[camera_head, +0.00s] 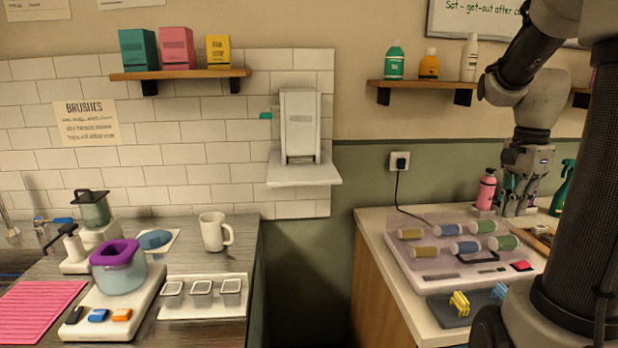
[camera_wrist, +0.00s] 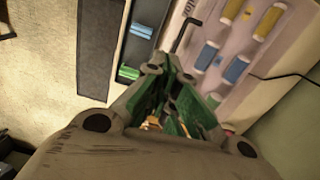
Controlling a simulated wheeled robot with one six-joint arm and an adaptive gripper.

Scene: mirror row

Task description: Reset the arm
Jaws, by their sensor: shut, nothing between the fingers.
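My gripper (camera_head: 516,207) hangs from my arm over the right counter, pointing down, just right of a pink bottle (camera_head: 487,190). In the wrist view my gripper (camera_wrist: 165,75) shows its two fingers with green inner faces, brought together with nothing held between them. From the head view I cannot tell whether the fingertips touch anything on the counter behind the roller tray.
A pale tray with coloured rollers (camera_head: 408,258) lies on the right counter, with yellow clips (camera_head: 460,303) in front. A gap separates it from the left counter, which holds a mug (camera_head: 213,232) and a purple-rimmed pot (camera_head: 118,270). A fold-down wall shelf (camera_head: 304,172) hangs between.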

